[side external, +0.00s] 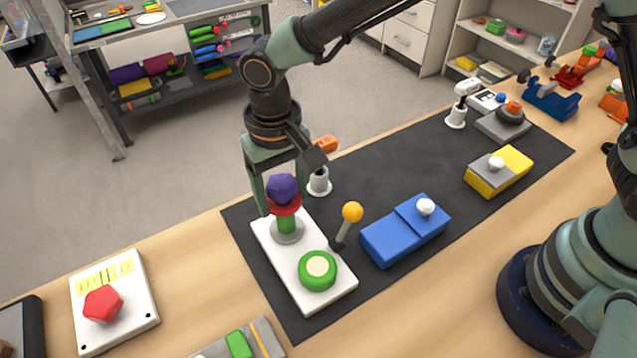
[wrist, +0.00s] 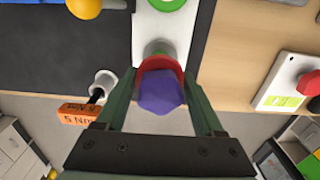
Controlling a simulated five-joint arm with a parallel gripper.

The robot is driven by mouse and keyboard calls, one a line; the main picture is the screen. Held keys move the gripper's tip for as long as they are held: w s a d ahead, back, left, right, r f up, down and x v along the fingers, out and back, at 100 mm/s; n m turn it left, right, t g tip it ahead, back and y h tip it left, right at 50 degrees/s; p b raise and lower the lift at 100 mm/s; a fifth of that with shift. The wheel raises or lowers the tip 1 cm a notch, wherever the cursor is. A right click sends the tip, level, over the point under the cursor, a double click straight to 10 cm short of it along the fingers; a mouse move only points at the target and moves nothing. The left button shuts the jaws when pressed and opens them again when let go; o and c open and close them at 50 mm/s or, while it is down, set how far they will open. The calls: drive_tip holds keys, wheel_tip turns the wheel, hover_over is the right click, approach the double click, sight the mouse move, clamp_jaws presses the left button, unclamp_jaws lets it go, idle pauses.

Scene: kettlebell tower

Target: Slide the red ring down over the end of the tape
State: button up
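A red ring-like piece (side external: 285,204) sits around an upright green post, directly under a purple faceted knob (side external: 283,187). The post rises from a grey round base (side external: 287,232) on a white board (side external: 326,289). In the wrist view the red piece (wrist: 160,66) is partly hidden by the purple knob (wrist: 160,91). My gripper (wrist: 160,76) points down with one finger on each side of the red piece, close to its edges. I cannot tell whether the fingers touch it. A green round piece with a beige centre (side external: 318,270) lies on the same board; I cannot identify any tape for certain.
A yellow-tipped lever (side external: 352,213) stands just right of the board, beside a blue block (side external: 404,238). An orange-headed tool in a white holder (side external: 319,181) stands behind the post. A white panel with a red knob (side external: 103,304) lies left of the dark mat.

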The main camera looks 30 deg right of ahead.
drive_tip(key=c, duration=0.8)
drive_tip(key=shift+f, duration=0.35)
drive_tip(key=o, duration=1.4)
drive_tip(key=shift+r, duration=0.1)
drive_tip(key=shift+r, duration=3.4)
